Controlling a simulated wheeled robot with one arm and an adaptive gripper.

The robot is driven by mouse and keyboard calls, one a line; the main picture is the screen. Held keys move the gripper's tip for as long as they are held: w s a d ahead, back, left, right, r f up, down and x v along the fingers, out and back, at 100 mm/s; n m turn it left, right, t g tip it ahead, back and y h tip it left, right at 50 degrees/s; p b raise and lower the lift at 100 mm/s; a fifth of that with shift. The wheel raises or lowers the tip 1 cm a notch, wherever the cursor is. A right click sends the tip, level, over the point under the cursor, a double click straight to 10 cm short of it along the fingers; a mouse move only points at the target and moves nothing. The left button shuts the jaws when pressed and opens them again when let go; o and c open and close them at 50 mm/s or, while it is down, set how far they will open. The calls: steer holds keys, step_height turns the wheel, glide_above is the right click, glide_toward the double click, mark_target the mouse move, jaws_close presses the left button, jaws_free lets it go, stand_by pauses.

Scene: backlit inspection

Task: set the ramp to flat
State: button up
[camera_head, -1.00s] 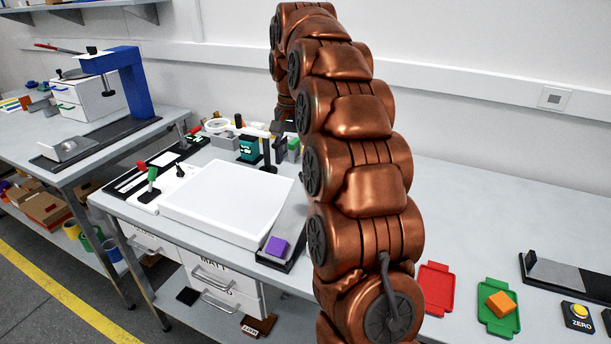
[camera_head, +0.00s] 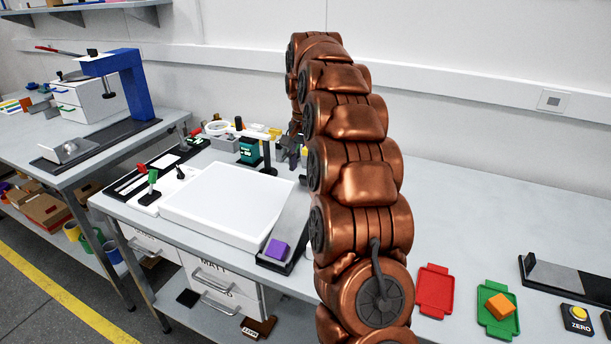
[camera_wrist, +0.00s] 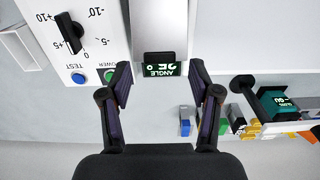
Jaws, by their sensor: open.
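A ramp with a smooth grey plate (camera_head: 291,222) stands at the right of the white panel, with a purple block (camera_head: 277,249) at its near end. In the wrist view a pale plate (camera_wrist: 159,25) ends in a small angle display (camera_wrist: 161,70), upside down, which seems to read 25°. My gripper (camera_wrist: 160,82) is open and empty, its two dark fingers on either side of the display. I cannot tell whether they touch anything. In the head view my gripper is mostly hidden by my arm.
A white control box with a black dial (camera_wrist: 71,33) and TEST and POWER buttons is left in the wrist view. A teal-screened meter (camera_wrist: 272,100) and small blocks are right. The white panel (camera_head: 228,204) fills the bench middle. Red (camera_head: 434,290) and green trays (camera_head: 497,322) lie right.

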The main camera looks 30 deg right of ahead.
mark_target(306, 176)
steer(key=shift+f+p, duration=0.3)
steer(key=shift+f, duration=1.45)
jaws_close()
